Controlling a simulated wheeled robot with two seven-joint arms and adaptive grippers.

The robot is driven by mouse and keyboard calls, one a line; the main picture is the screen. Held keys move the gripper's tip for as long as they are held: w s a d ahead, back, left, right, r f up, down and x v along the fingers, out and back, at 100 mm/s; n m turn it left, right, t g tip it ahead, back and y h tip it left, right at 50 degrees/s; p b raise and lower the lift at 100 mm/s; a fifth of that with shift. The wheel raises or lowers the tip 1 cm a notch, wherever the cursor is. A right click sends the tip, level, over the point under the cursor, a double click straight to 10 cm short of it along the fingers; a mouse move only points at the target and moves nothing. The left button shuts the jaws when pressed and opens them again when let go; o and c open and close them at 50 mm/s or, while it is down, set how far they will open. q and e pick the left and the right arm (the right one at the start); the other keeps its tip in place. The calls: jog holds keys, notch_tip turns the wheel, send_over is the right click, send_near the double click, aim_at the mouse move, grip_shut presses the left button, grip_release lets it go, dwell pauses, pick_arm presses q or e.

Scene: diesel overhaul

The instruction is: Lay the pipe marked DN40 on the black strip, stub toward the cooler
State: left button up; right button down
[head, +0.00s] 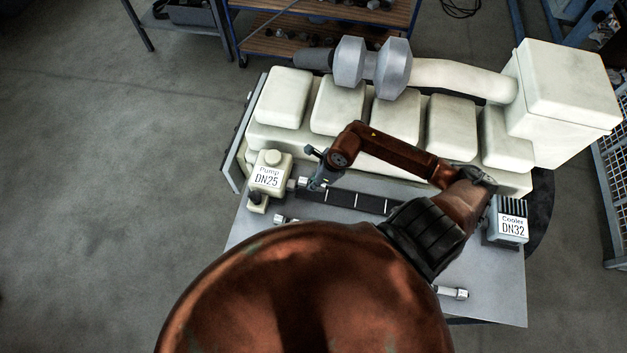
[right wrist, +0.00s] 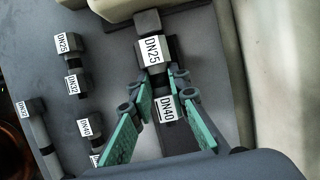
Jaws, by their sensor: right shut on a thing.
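My right gripper (head: 318,171) is beside the cream pump marked DN25 (head: 269,175), at the left end of the black strip (head: 345,200). In the right wrist view its green-padded fingers (right wrist: 163,93) are shut on a dark grey piece labelled DN40 (right wrist: 165,107). A wider grey piece labelled DN25 (right wrist: 153,50) lies in line beyond it, toward the pump; I cannot tell whether the two are joined. The fingers hide part of the held pipe, and its stub's direction is unclear. The cooler marked DN32 (head: 508,221) stands right of the strip. My left gripper is not in view.
Loose labelled pipe pieces, one marked DN25 and DN32 (right wrist: 69,64), lie left of the gripper in the wrist view. Another small piece (head: 452,293) lies at the plate's front right. The cream engine block (head: 395,125) stands behind the strip. Grey plate (head: 490,285) is bare at the right front.

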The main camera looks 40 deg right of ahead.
aim_at(314, 192)
jog(key=shift+f+b, duration=0.35)
jog(key=shift+f, duration=0.35)
jog(key=shift+f+b, duration=1.3)
jog(key=shift+f, duration=0.1)
jog(key=shift+f, duration=0.1)
jog(key=c, duration=1.8)
grip_release()
jog(key=shift+o, duration=0.2)
jog(key=v, duration=1.2)
jog(key=shift+a+f, duration=0.1)
